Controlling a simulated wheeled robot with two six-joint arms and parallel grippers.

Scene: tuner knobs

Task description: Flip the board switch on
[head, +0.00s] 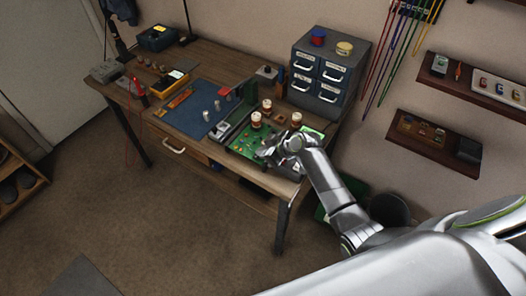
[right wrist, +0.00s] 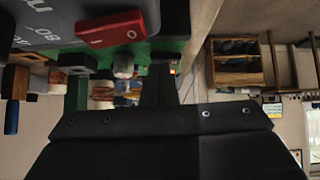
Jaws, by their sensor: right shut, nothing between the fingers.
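The green circuit board (head: 240,147) lies at the right end of the workbench, with brown and white knobs (head: 256,120) standing on it. A red rocker switch (right wrist: 110,28) shows large in the right wrist view, on a grey panel with partly cut-off lettering. A round mark shows at the switch's right end. My right gripper (head: 265,151) is over the board in the head view. Its closed fingers (right wrist: 160,72) are empty and point near the switch's right end; I cannot tell whether they touch anything. In the head view, the switch cannot be made out. My left gripper is out of view.
A blue mat (head: 190,118) with small metal cylinders lies left of the board. A grey drawer cabinet (head: 325,75) stands behind it. Shelves (head: 435,139) hang on the right wall. The floor (head: 170,215) before the bench is clear.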

